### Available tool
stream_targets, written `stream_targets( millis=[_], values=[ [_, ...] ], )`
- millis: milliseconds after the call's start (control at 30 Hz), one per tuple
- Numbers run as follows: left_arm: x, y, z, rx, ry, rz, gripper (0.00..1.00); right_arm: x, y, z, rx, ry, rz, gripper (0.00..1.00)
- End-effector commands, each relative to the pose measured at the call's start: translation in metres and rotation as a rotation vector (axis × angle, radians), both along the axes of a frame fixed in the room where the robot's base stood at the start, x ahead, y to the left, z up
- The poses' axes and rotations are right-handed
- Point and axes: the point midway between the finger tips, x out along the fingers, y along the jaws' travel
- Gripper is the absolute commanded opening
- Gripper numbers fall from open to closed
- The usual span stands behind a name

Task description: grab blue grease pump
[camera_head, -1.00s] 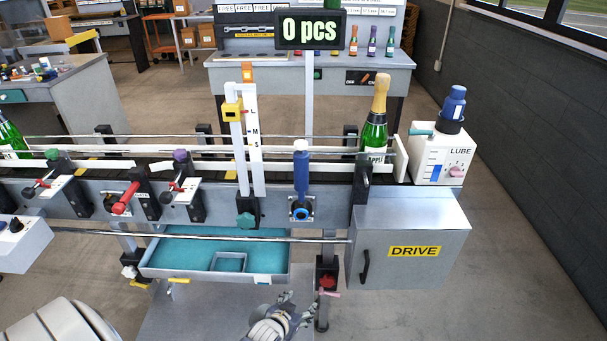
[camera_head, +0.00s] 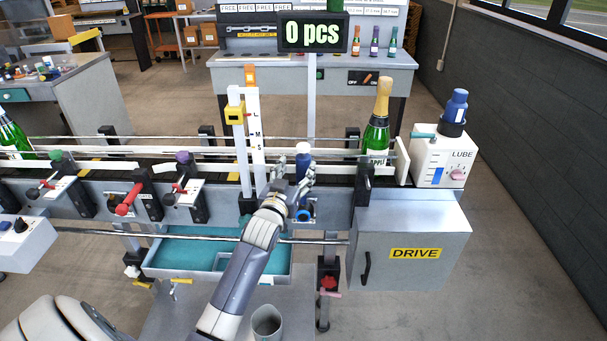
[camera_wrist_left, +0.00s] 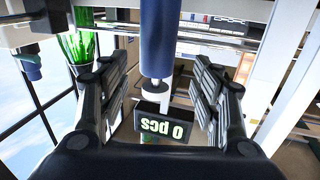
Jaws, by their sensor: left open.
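The blue grease pump (camera_head: 303,167) stands upright on the front of the conveyor, with a white cap on top and a blue ring at its foot. My left gripper (camera_head: 294,176) is open, with one finger on each side of the pump. In the left wrist view the pump (camera_wrist_left: 156,45) hangs in the gap between the open fingers (camera_wrist_left: 160,95), and the picture there is upside down. I cannot tell whether either finger touches it. The pump's lower part is partly hidden by my gripper in the head view. My right gripper is not in view.
A white post with a yellow clamp (camera_head: 236,115) stands just left of the pump. A green bottle (camera_head: 377,125) stands to the right on the conveyor, near the LUBE box (camera_head: 440,158). The DRIVE cabinet (camera_head: 410,240) is at the lower right. A teal tray (camera_head: 190,255) lies below.

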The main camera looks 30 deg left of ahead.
Motion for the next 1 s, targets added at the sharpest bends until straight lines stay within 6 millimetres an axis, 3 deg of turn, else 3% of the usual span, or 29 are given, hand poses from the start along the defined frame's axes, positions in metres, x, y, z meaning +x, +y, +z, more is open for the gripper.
stream_targets(
  millis=[167,600,933,1000],
  values=[
    [0.008,0.002,0.001,0.0,0.0,0.0,0.59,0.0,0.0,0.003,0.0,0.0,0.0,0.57],
    [0.052,0.011,-0.001,-0.001,0.001,0.0,0.59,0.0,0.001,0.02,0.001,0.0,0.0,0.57],
    [0.055,0.012,-0.003,0.0,0.001,-0.001,0.59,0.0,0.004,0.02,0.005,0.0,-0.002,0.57],
    [0.055,0.012,-0.003,0.0,0.001,-0.001,0.43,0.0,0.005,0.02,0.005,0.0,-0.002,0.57]
  ],
)
